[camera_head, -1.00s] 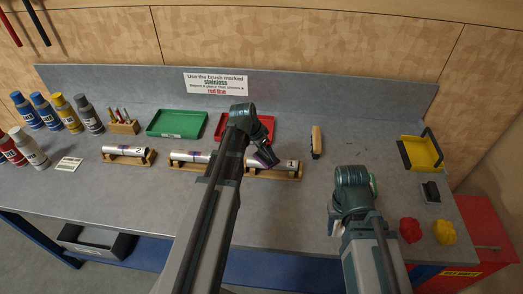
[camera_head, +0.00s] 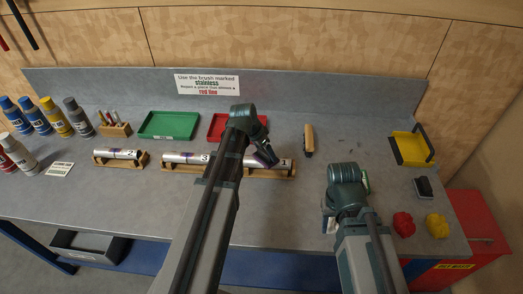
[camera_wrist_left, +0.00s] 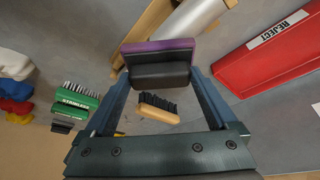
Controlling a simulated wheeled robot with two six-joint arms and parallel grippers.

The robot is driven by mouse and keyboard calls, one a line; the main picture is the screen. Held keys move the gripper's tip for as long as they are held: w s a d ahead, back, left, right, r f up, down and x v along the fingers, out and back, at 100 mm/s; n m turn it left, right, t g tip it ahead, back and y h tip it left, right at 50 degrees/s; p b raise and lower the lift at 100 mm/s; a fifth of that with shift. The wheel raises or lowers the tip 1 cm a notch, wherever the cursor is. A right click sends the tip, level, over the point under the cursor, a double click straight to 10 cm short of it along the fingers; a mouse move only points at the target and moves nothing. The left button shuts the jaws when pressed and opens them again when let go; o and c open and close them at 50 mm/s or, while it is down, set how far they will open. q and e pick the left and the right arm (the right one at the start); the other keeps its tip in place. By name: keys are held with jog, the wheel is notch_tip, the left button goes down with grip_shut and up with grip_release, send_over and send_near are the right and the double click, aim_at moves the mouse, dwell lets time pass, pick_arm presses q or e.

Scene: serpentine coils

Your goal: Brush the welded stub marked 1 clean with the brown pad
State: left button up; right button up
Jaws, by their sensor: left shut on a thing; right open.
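The stub marked 1 (camera_head: 284,163) is a silver tube in a wooden cradle (camera_head: 270,174) near the bench's middle. Its left part is hidden behind my left arm. My left gripper (camera_head: 264,157) is at the stub, shut on a pad. In the left wrist view the pad (camera_wrist_left: 158,46) looks purple, with a dark grip between the fingers; I see no brown on it. A silver tube (camera_wrist_left: 195,18) lies just beyond it; contact cannot be told. My right gripper (camera_head: 331,219) is open above the bench's front, its fingers mostly hidden by its wrist.
A green STAINLESS brush (camera_wrist_left: 76,103) and a wooden brush (camera_head: 309,140) lie to the right. Stubs marked 3 (camera_head: 185,158) and 2 (camera_head: 122,154) lie left. Green (camera_head: 168,124) and red trays (camera_head: 217,130) stand behind. Red (camera_head: 403,224) and yellow cloths (camera_head: 437,225) lie front right.

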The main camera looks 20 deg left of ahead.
pick_arm(q)
jog(key=shift+w+d, duration=0.15)
jog(key=shift+d, duration=0.35)
jog(key=shift+d, duration=0.65)
jog(key=shift+w+f, duration=0.1)
jog(key=shift+d, duration=0.1)
jog(key=shift+w+d, duration=0.3)
jog(key=shift+d, duration=0.55)
jog(key=shift+a, duration=0.15)
pick_arm(e)
jog(key=shift+f, duration=0.15)
